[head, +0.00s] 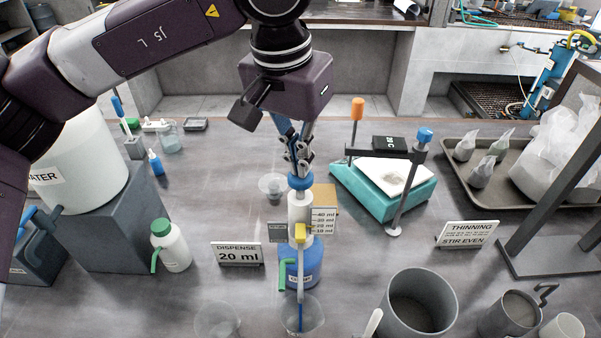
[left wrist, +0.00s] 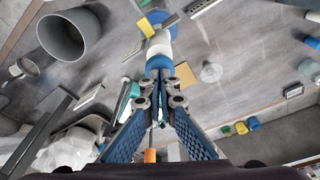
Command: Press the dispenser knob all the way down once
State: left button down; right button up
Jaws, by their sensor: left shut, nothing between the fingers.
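The dispenser (head: 300,210) stands upright in the middle of the table, with a white upper body, a scale card beside it and a blue bottle (head: 311,270) below. Its blue knob (head: 300,182) is at the top. The knob also shows in the left wrist view (left wrist: 158,63). My left gripper (head: 299,168) points down with its fingers shut and empty, right above the knob. The fingertips look close to or touching the knob; I cannot tell which. A clear beaker (head: 312,316) stands under the dispenser's nozzle. My right gripper is not in view.
A sign reading "DISPENSE 20 ml" (head: 238,254) and a white wash bottle (head: 170,246) stand left of the dispenser. A teal balance (head: 415,198) with a post frame stands to the right. A grey pot (head: 418,302) is at the front right.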

pick_arm(q)
jog(key=shift+f+b, duration=1.05)
jog(key=shift+f, duration=0.45)
jog(key=shift+r+p, duration=0.6)
jog(key=shift+r, duration=0.15)
jog(key=shift+r+p, duration=1.15)
jog(key=shift+r, duration=0.6)
notch_tip(320, 180, up, 6)
jog(key=p, duration=0.4)
